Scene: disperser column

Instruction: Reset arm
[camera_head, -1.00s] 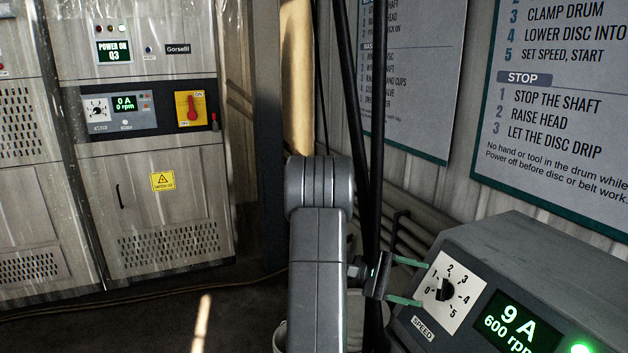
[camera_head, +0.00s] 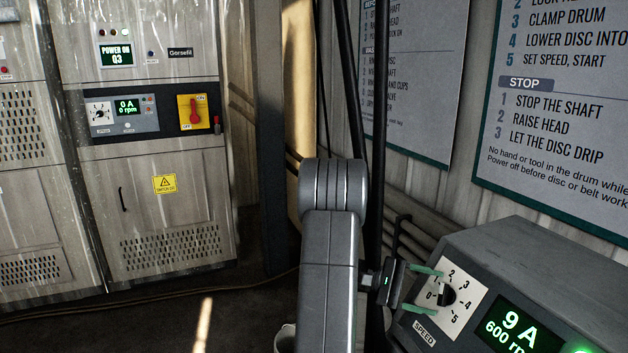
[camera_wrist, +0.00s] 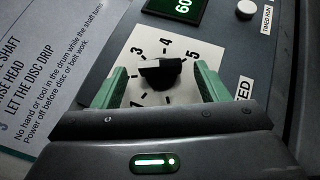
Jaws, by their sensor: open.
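My gripper (camera_head: 431,291) has two green fingers and is open at the speed dial of the grey control box (camera_head: 510,250). In the wrist view my gripper (camera_wrist: 163,85) has its fingers on either side of the black knob (camera_wrist: 160,72), with a gap at each side. The knob also shows in the head view (camera_head: 447,295), on a white plate numbered up to 5. Which number it points to is hard to tell. The green display (camera_head: 517,328) beside it reads 9 A and 600 rpm.
Instruction boards (camera_head: 555,100) hang on the wall behind the box. A grey cabinet (camera_head: 150,200) with a red switch (camera_head: 193,112) stands at the left. Dark vertical pipes (camera_head: 376,130) run close behind my arm. A green lamp (camera_head: 583,350) glows on the box.

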